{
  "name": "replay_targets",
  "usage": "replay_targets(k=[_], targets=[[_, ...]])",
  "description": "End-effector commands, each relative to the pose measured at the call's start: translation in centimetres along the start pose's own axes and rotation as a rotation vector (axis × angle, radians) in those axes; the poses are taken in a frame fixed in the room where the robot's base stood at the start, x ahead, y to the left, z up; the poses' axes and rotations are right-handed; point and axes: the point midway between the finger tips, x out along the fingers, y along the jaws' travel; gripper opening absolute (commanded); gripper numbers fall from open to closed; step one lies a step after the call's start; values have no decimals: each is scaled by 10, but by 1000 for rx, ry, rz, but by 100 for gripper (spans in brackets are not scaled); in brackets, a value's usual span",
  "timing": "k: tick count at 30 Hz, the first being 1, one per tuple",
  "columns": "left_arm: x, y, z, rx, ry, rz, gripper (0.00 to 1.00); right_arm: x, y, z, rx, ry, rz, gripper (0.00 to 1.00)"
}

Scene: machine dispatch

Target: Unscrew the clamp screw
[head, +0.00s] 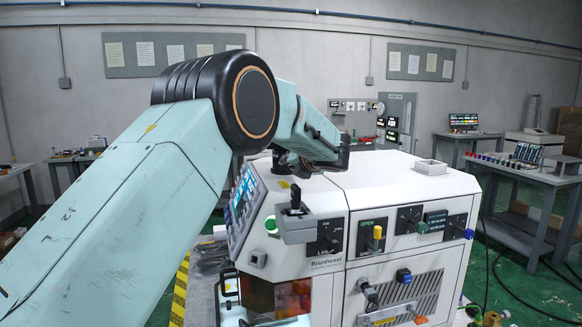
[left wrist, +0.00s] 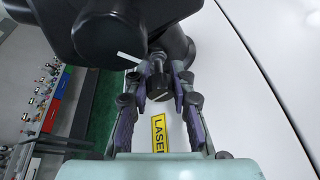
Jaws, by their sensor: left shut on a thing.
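My left gripper (left wrist: 158,88) has its two purple-grey fingers closed around a small dark clamp screw (left wrist: 158,72) in the left wrist view. The screw has a ribbed, rounded head and sits against a large black housing (left wrist: 100,32) on the machine's white top. In the head view my left gripper (head: 303,166) is low over the top of the white machine (head: 385,185), partly covered by my own arm. The screw cannot be made out there. My right gripper is not in view.
A yellow laser label (left wrist: 159,132) lies on the white top below the fingers. The machine's front carries a small joystick (head: 294,203), a yellow knob (head: 377,235) and a blue knob (head: 468,234). Side tables (head: 530,175) are farther off.

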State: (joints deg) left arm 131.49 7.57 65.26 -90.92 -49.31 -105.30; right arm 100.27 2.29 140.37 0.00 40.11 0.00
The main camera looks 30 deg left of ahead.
Motion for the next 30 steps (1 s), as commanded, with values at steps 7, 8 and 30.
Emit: replay_targets(k=[7,8,30], targets=[[1,-1,-2,-178,-14,-63,0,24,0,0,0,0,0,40],[1,-1,-2,-198,-16,-69,0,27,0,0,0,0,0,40],[0,0,0,-395,-28,-140,0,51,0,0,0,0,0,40]])
